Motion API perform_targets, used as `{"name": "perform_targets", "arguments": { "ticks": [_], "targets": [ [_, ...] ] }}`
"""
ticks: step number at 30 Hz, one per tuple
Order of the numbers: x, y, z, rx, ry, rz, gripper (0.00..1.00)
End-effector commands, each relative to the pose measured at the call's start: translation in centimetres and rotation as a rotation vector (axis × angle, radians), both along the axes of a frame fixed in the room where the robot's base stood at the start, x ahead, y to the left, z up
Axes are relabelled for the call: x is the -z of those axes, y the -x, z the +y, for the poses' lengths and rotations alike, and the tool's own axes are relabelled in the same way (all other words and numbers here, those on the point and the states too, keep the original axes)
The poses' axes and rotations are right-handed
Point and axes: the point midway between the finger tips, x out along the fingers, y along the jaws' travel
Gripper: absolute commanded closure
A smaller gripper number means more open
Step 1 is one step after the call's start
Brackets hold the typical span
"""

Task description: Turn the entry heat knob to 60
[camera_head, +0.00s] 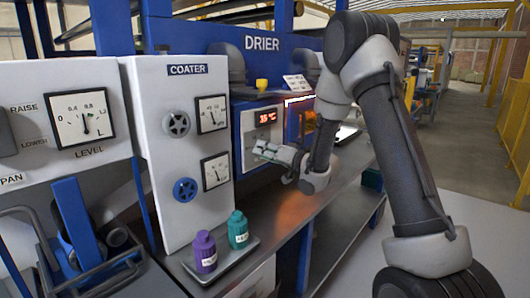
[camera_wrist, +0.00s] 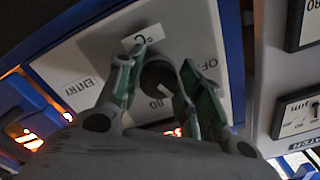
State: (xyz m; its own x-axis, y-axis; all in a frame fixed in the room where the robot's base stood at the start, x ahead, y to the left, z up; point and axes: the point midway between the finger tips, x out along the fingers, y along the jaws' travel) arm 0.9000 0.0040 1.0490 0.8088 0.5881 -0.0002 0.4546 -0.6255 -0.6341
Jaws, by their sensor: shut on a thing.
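The entry heat knob (camera_wrist: 158,75) is a dark round knob on a pale panel (camera_wrist: 80,55) marked "ENTRY" in the wrist view. My gripper (camera_wrist: 160,72) has its green-grey fingers on either side of the knob and is shut on it. Small scale marks, one like "80" and one like "OFF", show beside the fingers. The pointer's setting cannot be read clearly. In the head view my gripper (camera_head: 262,150) is at the drier's panel (camera_head: 250,117), below a red display (camera_head: 265,117) that reads about 35 °C. The knob is hidden there by the fingers.
The coater panel (camera_head: 160,110), with gauges and two handwheels, stands just left of my gripper. Below, a purple bottle (camera_head: 205,252) and a teal bottle (camera_head: 238,230) stand on a tray (camera_head: 225,262). A grey shelf (camera_head: 300,215) runs under my arm. Floor at right is clear.

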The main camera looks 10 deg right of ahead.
Motion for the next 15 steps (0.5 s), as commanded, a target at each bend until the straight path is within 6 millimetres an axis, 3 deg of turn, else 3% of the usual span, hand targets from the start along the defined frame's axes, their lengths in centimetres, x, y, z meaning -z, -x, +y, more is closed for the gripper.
{"name": "perform_targets", "arguments": {
  "ticks": [8, 9, 12, 15],
  "targets": [
    [0.01, -0.01, -0.06, 0.001, 0.000, 0.000, 0.88],
    [0.01, -0.01, -0.06, 0.001, 0.000, 0.000, 0.60],
    [0.01, -0.02, -0.06, 0.001, 0.000, 0.000, 0.42],
    [0.01, -0.01, -0.05, 0.001, 0.000, 0.000, 0.42]
  ]
}}
